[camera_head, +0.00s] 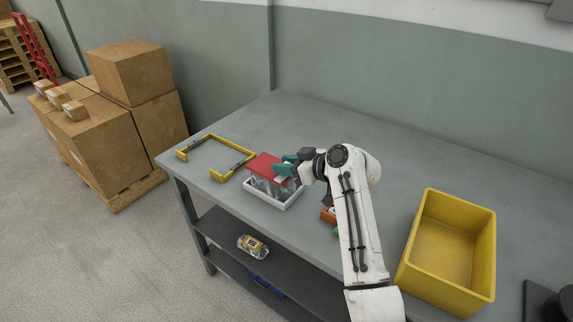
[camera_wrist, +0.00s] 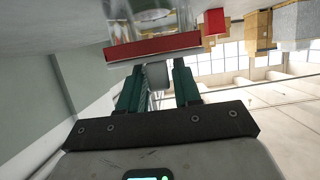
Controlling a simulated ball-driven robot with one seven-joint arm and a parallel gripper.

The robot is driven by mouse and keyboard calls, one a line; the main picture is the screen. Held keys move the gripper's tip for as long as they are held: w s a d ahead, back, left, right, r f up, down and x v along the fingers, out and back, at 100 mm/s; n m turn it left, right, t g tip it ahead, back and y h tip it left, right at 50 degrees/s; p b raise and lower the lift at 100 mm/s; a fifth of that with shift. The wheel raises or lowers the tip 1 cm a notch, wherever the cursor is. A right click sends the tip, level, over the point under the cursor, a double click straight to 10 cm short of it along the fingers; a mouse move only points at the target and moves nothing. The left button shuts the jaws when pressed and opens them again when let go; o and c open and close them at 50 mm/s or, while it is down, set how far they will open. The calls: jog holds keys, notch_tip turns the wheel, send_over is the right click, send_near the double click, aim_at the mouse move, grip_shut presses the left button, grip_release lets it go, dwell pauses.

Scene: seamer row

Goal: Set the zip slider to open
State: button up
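A clear bag-like pack (camera_head: 268,186) with a red top strip (camera_head: 266,166) stands in a white tray (camera_head: 286,204) on the bench. The red strip also shows in the wrist view (camera_wrist: 150,46), across the top. A small pale grey, rounded piece, probably the zip slider (camera_wrist: 157,76), sits at the strip's edge. My gripper (camera_head: 285,168) reaches the strip from the right in the head view. Its teal fingers (camera_wrist: 159,84) stand apart on either side of the pale piece. A narrow gap seems to show on the right, so it looks open; contact on the left is unclear.
A yellow frame (camera_head: 211,147) lies left of the tray. A yellow bin (camera_head: 459,200) stands at right. Small orange and green items (camera_head: 328,213) are partly hidden behind my arm. A clear package (camera_head: 252,246) lies on the lower shelf. The bench behind the tray is clear.

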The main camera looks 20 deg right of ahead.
aim_at(260, 161)
grip_shut()
jog(key=w+a+b, duration=0.1)
jog(key=w, duration=0.1)
jog(key=w+a+b, duration=0.2)
jog(key=w, duration=0.1)
jog(key=w+a+b, duration=0.2)
jog(key=shift+w+a+f, duration=0.15)
jog(key=shift+w+f, duration=0.05)
jog(key=shift+w+a+r, duration=0.1)
jog(key=shift+w+r, duration=0.05)
jog(key=shift+r, duration=0.05)
jog(key=shift+o, duration=1.5)
grip_release()
